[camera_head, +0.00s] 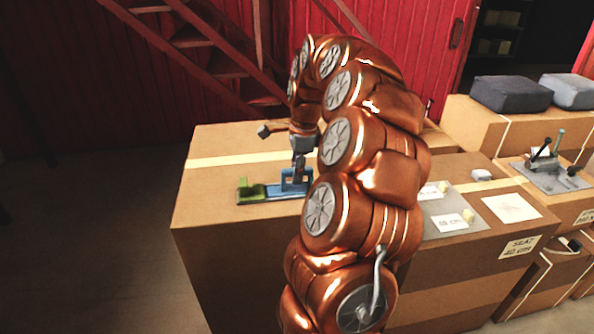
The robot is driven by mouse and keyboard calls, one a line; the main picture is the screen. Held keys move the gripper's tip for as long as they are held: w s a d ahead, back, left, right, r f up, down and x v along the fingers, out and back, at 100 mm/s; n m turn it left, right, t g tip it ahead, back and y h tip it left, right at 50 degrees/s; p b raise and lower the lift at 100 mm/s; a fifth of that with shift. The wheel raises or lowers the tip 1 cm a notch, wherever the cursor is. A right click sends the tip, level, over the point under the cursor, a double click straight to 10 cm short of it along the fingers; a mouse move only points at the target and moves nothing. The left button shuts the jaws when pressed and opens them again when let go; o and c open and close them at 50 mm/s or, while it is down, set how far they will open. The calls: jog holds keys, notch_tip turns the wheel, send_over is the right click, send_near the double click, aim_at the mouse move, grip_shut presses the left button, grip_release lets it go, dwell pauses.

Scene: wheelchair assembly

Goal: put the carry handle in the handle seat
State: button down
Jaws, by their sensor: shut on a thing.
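The blue carry handle (286,175) is an upright, frame-like piece on top of the large cardboard box. My gripper (299,178) points straight down and is shut on the carry handle's upper part. Directly below lies a low, long base with a blue strip (281,193) and a green part (251,191) at its left end; this looks like the handle seat. The handle's lower edge is at or just above the base; I cannot tell whether they touch. My arm hides the right end of the base.
To the right, a grey mat (447,222) holds small blocks and labels. A grey fixture with levers (548,175) and dark cushions (510,93) stand farther right. Red stairs (205,50) rise behind.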

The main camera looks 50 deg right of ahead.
jog(key=shift+f, duration=0.2)
jog(key=c, duration=1)
grip_release()
jog(key=shift+c, duration=0.2)
jog(key=shift+r, duration=0.15)
jog(key=shift+r, duration=0.2)
jog(key=shift+s+d+r+b, duration=0.15)
jog(key=shift+r+b, duration=0.25)
jog(key=shift+r, duration=0.6)
jog(key=shift+d+r+b, duration=0.15)
jog(key=shift+r+b, duration=0.25)
jog(key=shift+r, duration=0.55)
jog(key=shift+s+d+r+b, duration=0.1)
jog(key=shift+r+b, duration=0.25)
jog(key=shift+r, duration=0.95)
jog(key=shift+s+d+r+b, duration=0.1)
jog(key=shift+r+b, duration=0.25)
jog(key=shift+r, duration=0.95)
jog(key=shift+s+d+r+p, duration=0.1)
jog(key=shift+r+p, duration=0.5)
jog(key=shift+r, duration=0.7)
